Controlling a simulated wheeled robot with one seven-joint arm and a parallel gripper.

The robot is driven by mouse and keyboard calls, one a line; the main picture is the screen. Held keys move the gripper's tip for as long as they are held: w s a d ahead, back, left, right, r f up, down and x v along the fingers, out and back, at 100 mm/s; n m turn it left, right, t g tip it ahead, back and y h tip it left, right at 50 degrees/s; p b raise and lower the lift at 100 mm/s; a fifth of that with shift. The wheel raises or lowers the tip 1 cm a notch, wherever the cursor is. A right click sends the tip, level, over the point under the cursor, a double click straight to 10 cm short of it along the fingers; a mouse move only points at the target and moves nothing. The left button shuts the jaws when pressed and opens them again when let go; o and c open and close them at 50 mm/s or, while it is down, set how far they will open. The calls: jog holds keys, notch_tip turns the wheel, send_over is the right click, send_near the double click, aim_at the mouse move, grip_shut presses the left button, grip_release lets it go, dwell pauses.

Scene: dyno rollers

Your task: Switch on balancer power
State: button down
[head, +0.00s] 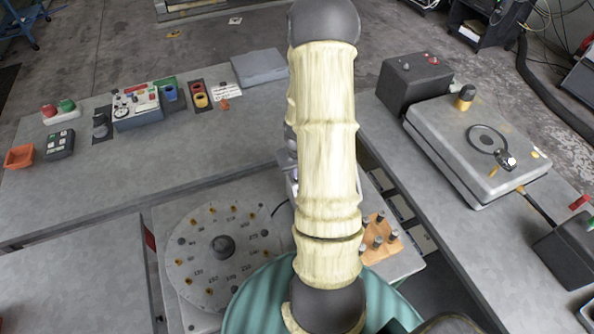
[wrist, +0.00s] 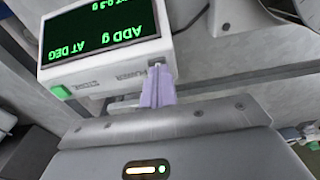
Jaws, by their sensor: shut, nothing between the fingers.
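The balancer's white readout box (wrist: 105,40) fills the upper left of the wrist view, upside down to me. Its dark screen is lit with green text, including "ADD g" and "AT DEG". A green button (wrist: 62,92) is on its front face at the left. Small labels are printed along that face; one appears to read POWER. My gripper (wrist: 156,70) is shut and empty, its lilac fingers at the right end of this face beside that label. The fingertips cover the spot there, so I cannot tell the switch's position or whether they touch it. In the head view my arm hides the box.
A round numbered dial plate (head: 192,268) lies left of my arm. An orange block with pegs (head: 376,244) stands to its right. A control panel (head: 135,107) and coloured switches stand on the left bench; a large grey box (head: 470,175) stands on the right bench.

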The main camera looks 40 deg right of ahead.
jog(key=r+p, duration=0.2)
jog(key=r, duration=0.1)
jog(key=shift+s+r+p, duration=0.25)
jog(key=shift+r+p, duration=0.15)
jog(key=shift+s+r+b, duration=0.1)
jog(key=shift+r+b, duration=0.15)
jog(key=shift+b, duration=0.1)
notch_tip(320, 180, up, 9)
jog(key=s+b, duration=0.1)
jog(key=shift+s+a, duration=0.15)
jog(key=shift+a, duration=0.05)
jog(key=shift+a, duration=0.1)
jog(key=s+a+r+n, duration=0.1)
jog(key=s+a+r, duration=0.1)
jog(key=a, duration=0.8)
jog(key=s+a+r+n+t, duration=0.1)
jog(key=s+a+r+n, duration=0.1)
jog(key=a, duration=0.9)
jog(key=shift+s+r, duration=0.2)
jog(key=shift+r, duration=0.2)
